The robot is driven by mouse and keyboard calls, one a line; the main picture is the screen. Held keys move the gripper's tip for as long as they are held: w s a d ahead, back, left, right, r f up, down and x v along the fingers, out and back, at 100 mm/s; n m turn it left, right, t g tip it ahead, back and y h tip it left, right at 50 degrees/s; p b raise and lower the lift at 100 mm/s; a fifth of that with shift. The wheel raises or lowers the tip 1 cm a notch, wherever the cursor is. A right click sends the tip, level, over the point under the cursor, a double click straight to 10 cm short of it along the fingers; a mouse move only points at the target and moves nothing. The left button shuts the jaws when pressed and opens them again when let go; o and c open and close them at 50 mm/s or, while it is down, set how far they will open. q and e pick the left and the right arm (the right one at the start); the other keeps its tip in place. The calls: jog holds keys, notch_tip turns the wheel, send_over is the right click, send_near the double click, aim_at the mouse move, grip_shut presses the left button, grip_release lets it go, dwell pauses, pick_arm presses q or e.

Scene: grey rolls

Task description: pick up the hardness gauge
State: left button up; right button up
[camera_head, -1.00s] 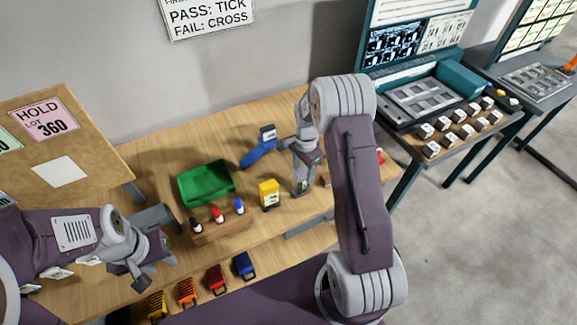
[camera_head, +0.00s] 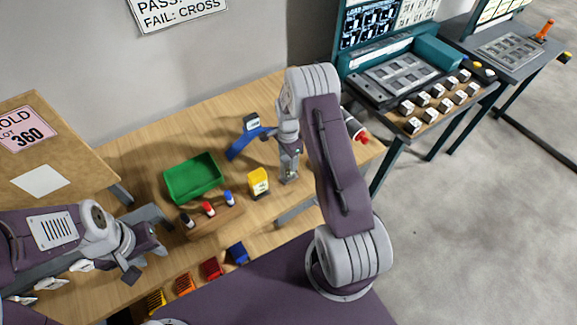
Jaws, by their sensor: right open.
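A small yellow device (camera_head: 258,183) with a pale face and dark base stands on the wooden bench. A blue device (camera_head: 246,140) with a dark-framed display and a long blue arm is behind it. I cannot tell for sure which of the two is the hardness gauge. My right gripper (camera_head: 289,178) points down just right of the yellow device, apart from it, open and empty; its arm hides part of the bench. My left gripper (camera_head: 146,262) is at the bench's front left, its two fingertips apart, with nothing seen between them.
A green tray (camera_head: 193,178) and a wooden block holding markers (camera_head: 215,220) lie left of the yellow device. Several coloured bins (camera_head: 211,268) line the front edge. A white-and-red object (camera_head: 355,127) is behind my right arm.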

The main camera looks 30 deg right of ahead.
aim_at(289, 167)
jog(key=f, duration=0.1)
jog(key=f+p, duration=0.1)
jog(key=f, duration=0.2)
jog(key=shift+s, duration=0.25)
jog(key=shift+w+f, duration=0.15)
jog(key=shift+f, duration=0.25)
jog(key=shift+r, duration=0.1)
grip_shut()
